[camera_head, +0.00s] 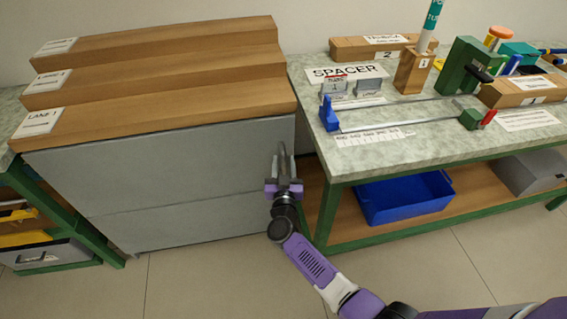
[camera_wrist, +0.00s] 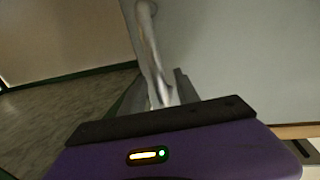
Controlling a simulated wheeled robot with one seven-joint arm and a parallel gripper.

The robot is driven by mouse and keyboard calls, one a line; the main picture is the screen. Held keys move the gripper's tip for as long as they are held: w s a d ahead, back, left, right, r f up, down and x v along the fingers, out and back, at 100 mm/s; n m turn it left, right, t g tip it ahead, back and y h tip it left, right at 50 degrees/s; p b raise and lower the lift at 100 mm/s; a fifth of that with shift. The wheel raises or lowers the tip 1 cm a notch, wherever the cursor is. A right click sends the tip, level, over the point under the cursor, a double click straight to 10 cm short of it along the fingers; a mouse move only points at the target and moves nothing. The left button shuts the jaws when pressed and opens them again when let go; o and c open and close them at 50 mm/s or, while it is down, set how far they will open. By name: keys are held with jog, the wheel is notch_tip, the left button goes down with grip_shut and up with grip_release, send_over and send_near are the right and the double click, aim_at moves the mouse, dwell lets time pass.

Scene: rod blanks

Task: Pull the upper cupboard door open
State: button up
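The upper cupboard door (camera_head: 180,165) is a flat grey panel under the stepped wooden top, and it looks flush with the grey panel below it. A pale upright bar handle (camera_head: 282,158) stands near the door's right edge. My gripper (camera_head: 284,176) is at the handle's lower part. In the wrist view the handle (camera_wrist: 150,50) runs down between the dark fingers of my gripper (camera_wrist: 160,92). One finger is on each side of the bar. Whether they press on it cannot be seen. The door face (camera_wrist: 240,60) fills the right of that view.
A green-framed workbench (camera_head: 430,148) stands right of the cupboard, with blocks and tools on top. A blue bin (camera_head: 405,200) sits on its lower shelf. Yellow and grey items are on a rack (camera_head: 45,250) at the left. The tiled floor (camera_head: 190,285) before the cupboard is clear.

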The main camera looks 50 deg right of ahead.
jog(key=shift+w+d, duration=0.3)
grip_shut()
dwell(1.3)
